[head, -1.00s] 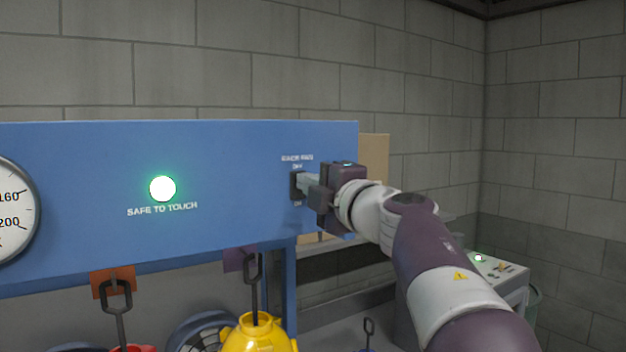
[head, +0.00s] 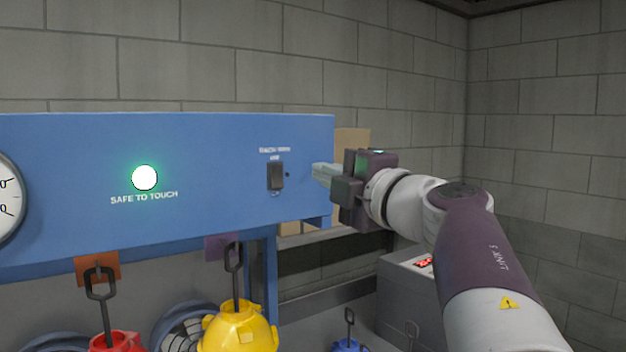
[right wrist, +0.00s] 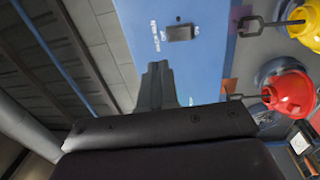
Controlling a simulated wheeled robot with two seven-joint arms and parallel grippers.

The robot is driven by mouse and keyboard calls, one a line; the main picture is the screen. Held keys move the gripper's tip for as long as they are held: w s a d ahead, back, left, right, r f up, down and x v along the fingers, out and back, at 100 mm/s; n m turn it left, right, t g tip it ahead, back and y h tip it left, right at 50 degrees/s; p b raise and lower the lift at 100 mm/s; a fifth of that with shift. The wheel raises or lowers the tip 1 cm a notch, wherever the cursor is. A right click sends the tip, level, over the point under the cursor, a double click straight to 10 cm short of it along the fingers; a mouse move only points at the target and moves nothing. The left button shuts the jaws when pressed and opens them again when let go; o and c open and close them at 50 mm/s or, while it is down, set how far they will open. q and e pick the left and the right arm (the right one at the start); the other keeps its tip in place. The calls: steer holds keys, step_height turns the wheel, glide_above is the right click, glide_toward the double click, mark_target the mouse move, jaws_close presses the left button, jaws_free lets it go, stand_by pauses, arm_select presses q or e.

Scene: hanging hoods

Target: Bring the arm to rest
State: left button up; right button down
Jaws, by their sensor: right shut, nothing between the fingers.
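My right gripper (head: 322,174) is shut and empty. It stands just right of the black rocker switch (head: 275,177) on the blue panel (head: 215,150), apart from it. In the right wrist view the shut fingers (right wrist: 157,85) point toward the panel, and the switch (right wrist: 180,33) shows beyond their tips. My right arm (head: 475,235) comes in from the lower right. My left gripper is in neither view.
A lit green lamp (head: 144,178) marked SAFE TO TOUCH is on the panel. Below hang a yellow hood (head: 240,330) and a red hood (head: 118,342) on dark hooks. A grey box with a red display (head: 405,290) stands behind my arm. Open air lies right, before the block wall.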

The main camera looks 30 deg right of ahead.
steer(key=s+r, duration=0.1)
steer(key=s, duration=0.3)
steer(key=d+f+m+h, duration=0.2)
steer(key=d+m+h, duration=0.5)
steer(key=d, duration=0.1)
steer(key=w+d+f+m+g+h, duration=0.15)
steer(key=f+m+g, duration=0.35)
steer(key=f, duration=0.7)
steer(key=w+d+f+m+g+h, duration=0.15)
steer(key=f+m, duration=0.45)
steer(key=f, duration=0.7)
steer(key=s+a+f+m+g+y, duration=0.1)
steer(key=a+f+g+y, duration=0.15)
steer(key=f, duration=0.55)
steer(key=s+a+f+m+g+y, duration=0.1)
steer(key=s+a+f+g+y, duration=0.2)
steer(key=f, duration=0.4)
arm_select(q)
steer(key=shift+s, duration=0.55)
arm_select(e)
steer(key=s+a+f+g+y, duration=0.1)
steer(key=s+a+f+g, duration=0.2)
steer(key=s+a+f, duration=0.2)
steer(key=s+a+f+n+g+y, duration=0.1)
steer(key=s+a+f+g+y, duration=0.1)
steer(key=s+a+f, duration=0.3)
steer(key=a+f+g, duration=0.1)
steer(key=a+f, duration=0.3)
steer(key=a, duration=0.4)
